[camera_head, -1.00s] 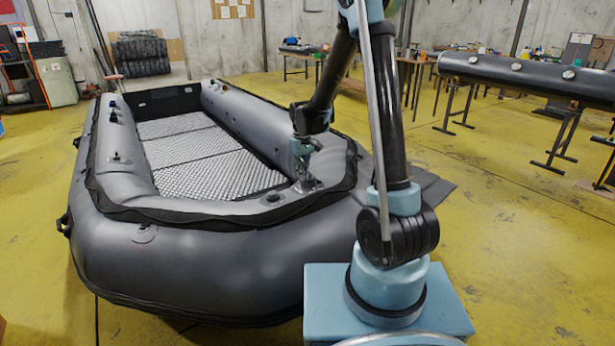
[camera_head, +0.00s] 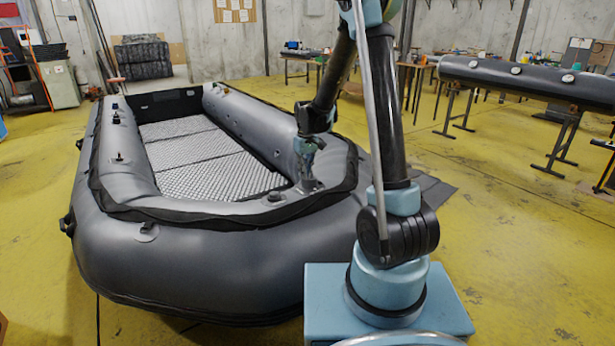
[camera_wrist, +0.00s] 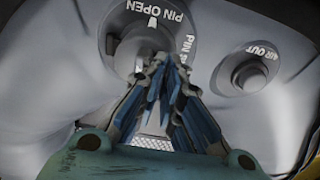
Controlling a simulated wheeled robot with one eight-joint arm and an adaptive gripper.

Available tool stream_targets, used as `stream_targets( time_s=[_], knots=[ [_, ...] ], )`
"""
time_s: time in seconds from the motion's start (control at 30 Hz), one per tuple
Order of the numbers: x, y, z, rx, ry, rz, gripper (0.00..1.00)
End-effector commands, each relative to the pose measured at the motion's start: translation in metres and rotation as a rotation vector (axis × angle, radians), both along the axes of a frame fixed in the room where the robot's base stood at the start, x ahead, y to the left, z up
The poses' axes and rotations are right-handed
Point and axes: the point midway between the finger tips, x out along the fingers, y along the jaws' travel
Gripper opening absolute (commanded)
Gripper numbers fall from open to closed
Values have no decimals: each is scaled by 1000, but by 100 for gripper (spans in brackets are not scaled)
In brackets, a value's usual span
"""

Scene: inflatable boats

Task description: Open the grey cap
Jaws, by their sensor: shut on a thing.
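The grey cap (camera_wrist: 137,46) sits on the boat's grey tube at the upper middle of the wrist view, inside a ring lettered "PIN OPEN". My gripper (camera_wrist: 163,66) reaches it from below; its blue-backed fingers converge at the cap's lower right and are shut on it. The fingers hide part of the cap and of the lettering. In the head view my gripper (camera_head: 308,166) points down at the near right inner corner of the grey inflatable boat (camera_head: 190,265). The cap is too small to make out there.
A second valve (camera_wrist: 247,73) lettered "AIR OUT" is to the right in the wrist view. A dark tube (camera_head: 530,77) on stands is at the right of the head view. Tables stand behind. The yellow floor (camera_head: 510,255) right of the boat is clear.

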Motion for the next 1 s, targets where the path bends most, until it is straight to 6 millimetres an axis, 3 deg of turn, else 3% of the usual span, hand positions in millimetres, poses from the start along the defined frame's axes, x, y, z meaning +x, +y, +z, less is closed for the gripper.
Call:
stream_targets(
  time_s=[0.03,1.0],
  knots=[
    [9,-15,-1,-24,-18,-13,0],
    [22,-29,14,-23,-20,-12,0]
  ],
)
